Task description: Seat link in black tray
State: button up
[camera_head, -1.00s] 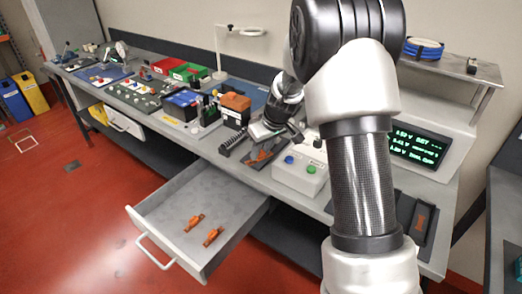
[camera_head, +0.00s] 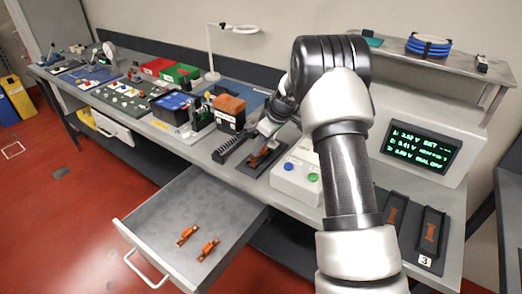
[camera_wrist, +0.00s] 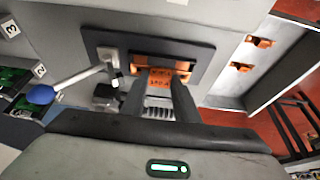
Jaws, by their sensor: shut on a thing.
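My gripper (camera_head: 264,148) reaches down at the black tray (camera_head: 248,170) on the bench. In the wrist view, the gripper (camera_wrist: 159,88) is shut on an orange link (camera_wrist: 160,75) with dark lettering. The link is over or in the black tray (camera_wrist: 205,58), and an orange strip shows beyond it between the tray walls. I cannot tell whether the link touches the tray floor. Two more orange links, one (camera_head: 187,235) beside the other (camera_head: 208,249), lie in the open drawer.
A white box with blue and green buttons (camera_head: 296,172) stands close right of the tray. A black ribbed strip (camera_head: 230,150) and an orange-topped battery (camera_head: 229,112) are to its left. Two dark holders, one (camera_head: 394,204) and another (camera_head: 431,222), lie at the right. The open drawer (camera_head: 170,210) juts out below.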

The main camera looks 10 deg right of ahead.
jog(key=shift+f, duration=0.9)
jog(key=shift+f, duration=0.1)
jog(key=shift+f+b, duration=0.15)
jog(key=shift+b, duration=0.15)
jog(key=o, duration=1.1)
